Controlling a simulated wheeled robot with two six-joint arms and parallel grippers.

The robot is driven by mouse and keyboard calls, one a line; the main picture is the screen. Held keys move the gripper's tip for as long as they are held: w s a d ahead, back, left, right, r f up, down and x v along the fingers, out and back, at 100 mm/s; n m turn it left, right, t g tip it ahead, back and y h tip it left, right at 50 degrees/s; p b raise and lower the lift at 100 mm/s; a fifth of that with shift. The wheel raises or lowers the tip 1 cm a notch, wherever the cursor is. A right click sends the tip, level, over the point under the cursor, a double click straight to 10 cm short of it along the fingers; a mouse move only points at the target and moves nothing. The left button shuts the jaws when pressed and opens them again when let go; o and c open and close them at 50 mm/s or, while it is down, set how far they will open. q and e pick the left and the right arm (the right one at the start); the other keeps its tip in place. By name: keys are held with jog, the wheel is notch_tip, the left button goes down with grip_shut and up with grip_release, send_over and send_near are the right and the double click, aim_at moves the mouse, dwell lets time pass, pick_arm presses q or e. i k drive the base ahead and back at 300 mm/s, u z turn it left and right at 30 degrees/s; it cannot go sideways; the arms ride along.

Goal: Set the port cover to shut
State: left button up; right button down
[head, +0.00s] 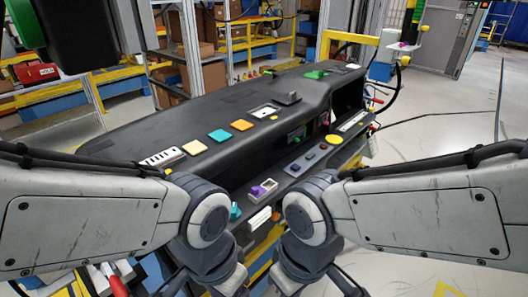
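The dark dashboard module (215,105) lies across the middle of the head view, with several small fittings on its top and its lower front ledge. I cannot tell for sure which fitting is the port cover, or whether it is open. On the ledge a purple piece (259,190) sits on a pale framed plate. A white block (260,218) and a teal piece (235,211) are close by, near my arms. My two arms come in from the left and right and bend down at the bottom middle. Their gripper fingers are not visible.
Shelves with boxes stand behind. Open floor (440,125) lies right.

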aim_at(257, 191)
jog(key=u, duration=0.05)
jog(key=k, duration=0.5)
jog(key=z, duration=0.65)
jog(key=i, duration=0.95)
jog(key=z, duration=0.15)
